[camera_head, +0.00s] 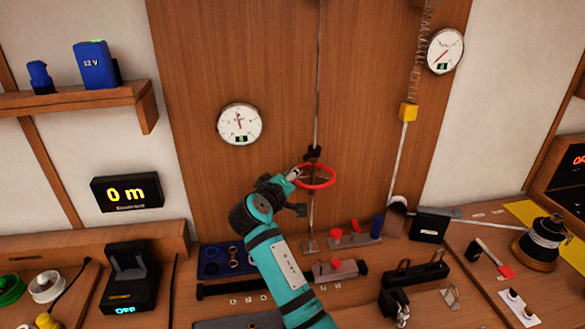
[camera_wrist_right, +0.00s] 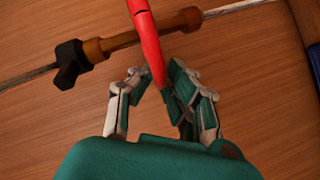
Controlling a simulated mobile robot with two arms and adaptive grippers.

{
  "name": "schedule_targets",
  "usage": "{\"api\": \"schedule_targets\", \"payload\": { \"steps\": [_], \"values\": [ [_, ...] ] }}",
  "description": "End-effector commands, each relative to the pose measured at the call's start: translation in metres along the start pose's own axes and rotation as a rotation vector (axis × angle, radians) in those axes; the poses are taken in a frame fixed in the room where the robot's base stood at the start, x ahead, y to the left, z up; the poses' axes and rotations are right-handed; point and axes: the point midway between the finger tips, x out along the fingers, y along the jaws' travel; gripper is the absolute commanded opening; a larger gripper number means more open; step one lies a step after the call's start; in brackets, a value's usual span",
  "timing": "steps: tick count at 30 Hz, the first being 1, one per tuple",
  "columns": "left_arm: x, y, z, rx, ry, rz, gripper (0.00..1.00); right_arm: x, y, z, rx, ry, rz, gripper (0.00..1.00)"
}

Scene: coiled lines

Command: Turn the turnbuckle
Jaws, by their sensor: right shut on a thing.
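The turnbuckle stands on a thin vertical line in front of the wooden panel. Its red ring handle (camera_head: 318,188) is in the middle of the head view, with a black fitting (camera_head: 313,152) above it. In the wrist view the red ring (camera_wrist_right: 148,38) crosses the brown rod (camera_wrist_right: 122,41), which ends in a black fitting (camera_wrist_right: 72,64). My right gripper (camera_head: 294,175) is shut on the left side of the ring. In the wrist view its fingers (camera_wrist_right: 155,74) close around the rim, hiding part of it. My left gripper is not in view.
A round dial (camera_head: 239,124) hangs left of the line, another dial (camera_head: 445,51) at upper right. A yellow block (camera_head: 408,112) hangs from a spring at right. Red knobs, a blue tray (camera_head: 210,261) and black fixtures crowd the bench below. The panel around the ring is clear.

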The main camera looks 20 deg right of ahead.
Motion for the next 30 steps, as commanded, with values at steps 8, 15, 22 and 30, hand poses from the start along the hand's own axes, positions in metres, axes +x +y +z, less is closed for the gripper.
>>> {"api": "schedule_targets", "payload": {
  "steps": [8, 15, 22, 30],
  "values": [
    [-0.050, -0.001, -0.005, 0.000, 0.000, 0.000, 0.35, -0.011, 0.009, 0.009, -0.061, 0.211, -0.137, 0.00],
    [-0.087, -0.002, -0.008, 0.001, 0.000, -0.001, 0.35, -0.017, 0.012, 0.018, -0.110, 0.388, -0.245, 0.00],
    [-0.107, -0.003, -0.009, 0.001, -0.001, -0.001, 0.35, -0.019, 0.012, 0.025, -0.141, 0.518, -0.325, 0.00],
    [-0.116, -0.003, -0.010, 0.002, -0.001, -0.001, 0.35, -0.020, 0.012, 0.029, -0.160, 0.605, -0.380, 0.00]
  ]
}}
